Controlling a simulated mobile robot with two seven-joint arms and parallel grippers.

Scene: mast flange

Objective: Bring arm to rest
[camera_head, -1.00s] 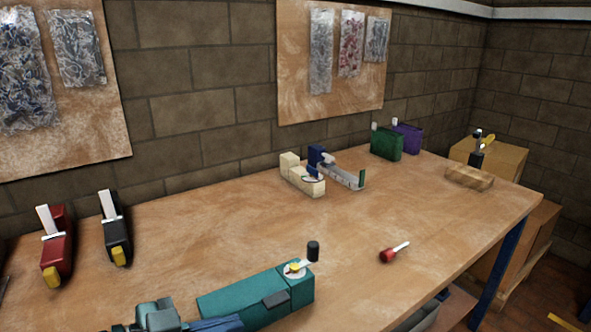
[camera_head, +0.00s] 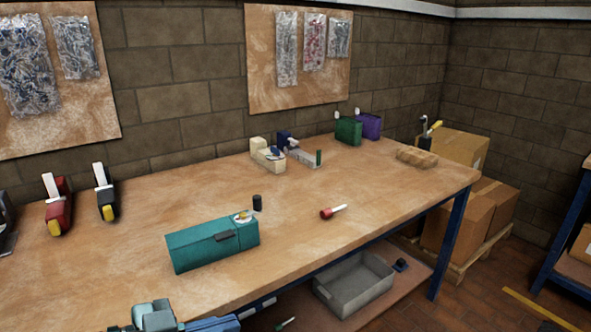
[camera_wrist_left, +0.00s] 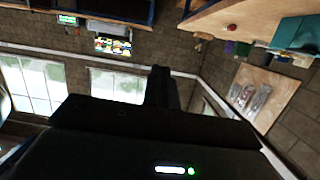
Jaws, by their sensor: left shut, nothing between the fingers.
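My left arm (camera_head: 165,318) shows at the bottom edge of the head view, below the near edge of the workbench (camera_head: 360,195). Its fingers are not clear there. In the left wrist view my left gripper (camera_wrist_left: 161,88) is a dark shape, shut and empty, with no bench object touching it. That view is tilted, with the bench and the teal block at its upper right. My right gripper is in neither view.
A grey bin (camera_head: 354,284) sits on the lower shelf. Cardboard boxes (camera_head: 465,215) stand right of the bench. The bench middle has free room.

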